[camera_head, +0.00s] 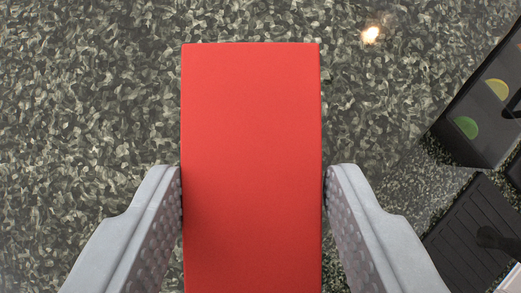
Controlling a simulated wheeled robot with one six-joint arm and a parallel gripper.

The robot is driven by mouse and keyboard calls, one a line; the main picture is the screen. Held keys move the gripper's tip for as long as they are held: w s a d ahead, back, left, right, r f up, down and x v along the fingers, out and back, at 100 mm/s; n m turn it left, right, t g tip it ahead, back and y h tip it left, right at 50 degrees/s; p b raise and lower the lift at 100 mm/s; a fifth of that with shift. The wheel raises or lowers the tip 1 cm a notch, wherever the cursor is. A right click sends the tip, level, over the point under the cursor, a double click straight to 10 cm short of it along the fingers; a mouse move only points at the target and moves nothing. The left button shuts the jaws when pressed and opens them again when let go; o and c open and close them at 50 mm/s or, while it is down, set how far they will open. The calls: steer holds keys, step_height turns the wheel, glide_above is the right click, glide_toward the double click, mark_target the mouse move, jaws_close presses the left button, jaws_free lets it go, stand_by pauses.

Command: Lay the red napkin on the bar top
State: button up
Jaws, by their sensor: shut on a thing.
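The red napkin (251,130) is a flat, folded rectangle in the middle of the view, running down out of the bottom edge. My gripper (252,185) is shut on it, with one grey finger against its left side and one against its right side. Behind it is a speckled dark green and grey surface (90,110), which looks like the bar top. I cannot tell how far the napkin is above that surface, or whether it touches it.
A black box-like holder (468,142) with a green and a yellow round piece stands at the right edge. A dark slatted mat or tray (470,235) lies below it. A bright light reflection shows at the top right. The speckled surface is clear on the left and top.

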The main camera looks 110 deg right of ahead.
mark_target(254, 199)
steer(key=shift+f, duration=3)
steer(key=o, duration=0.9)
steer(key=shift+f, duration=0.1)
steer(key=v, duration=1.2)
